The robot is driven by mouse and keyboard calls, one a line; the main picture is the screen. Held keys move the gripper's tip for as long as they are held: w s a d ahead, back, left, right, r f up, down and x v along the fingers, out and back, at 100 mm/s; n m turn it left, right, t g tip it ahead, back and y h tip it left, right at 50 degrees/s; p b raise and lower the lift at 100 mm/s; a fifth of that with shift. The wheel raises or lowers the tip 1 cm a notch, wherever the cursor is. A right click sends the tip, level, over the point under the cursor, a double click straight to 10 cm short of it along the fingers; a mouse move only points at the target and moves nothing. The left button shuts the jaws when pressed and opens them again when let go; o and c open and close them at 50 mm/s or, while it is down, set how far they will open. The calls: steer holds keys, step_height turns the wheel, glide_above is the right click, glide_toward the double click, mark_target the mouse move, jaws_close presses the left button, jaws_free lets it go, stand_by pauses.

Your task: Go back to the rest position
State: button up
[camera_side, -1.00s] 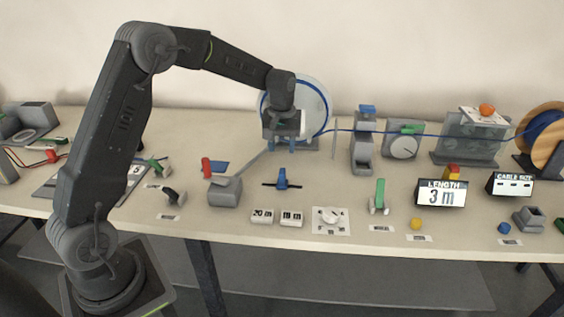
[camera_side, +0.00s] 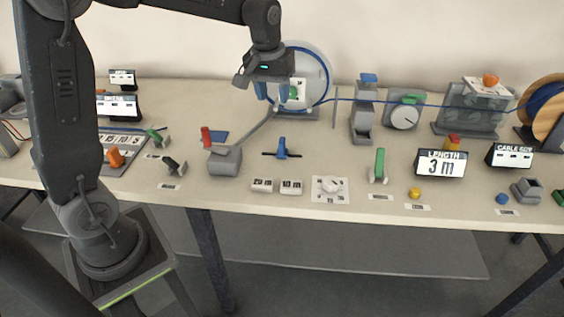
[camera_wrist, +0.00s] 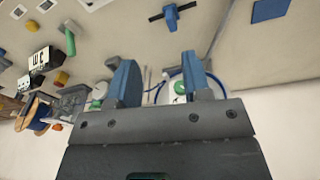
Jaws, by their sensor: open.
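My gripper (camera_side: 278,93) hangs above the back of the table in the side view, in front of the clear reel with blue cable (camera_side: 318,72). Its two blue fingers are apart with nothing between them. The wrist view shows the same open gripper (camera_wrist: 163,85), with the reel's blue rim (camera_wrist: 205,78) and green hub behind the fingers. Part of the reel is hidden behind my gripper in the side view.
The blue-handled switch (camera_side: 282,149) and grey lever block (camera_side: 224,160) stand in front. A length display (camera_side: 441,163), dial unit (camera_side: 404,117) and wooden spool (camera_side: 545,104) are to the right. Blue cable runs from the reel to the spool. Space above the table is free.

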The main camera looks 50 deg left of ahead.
steer(key=s+d+r+m+t, duration=0.1)
steer(key=s+d+m+t, duration=0.1)
steer(key=s, duration=0.9)
steer(key=s+d+r+m+t, duration=0.1)
steer(key=s+d+m, duration=0.3)
steer(key=s, duration=0.6)
steer(key=shift+s+d+r+m+t, duration=0.25)
steer(key=shift+s+d+t, duration=0.2)
steer(key=shift+d, duration=0.65)
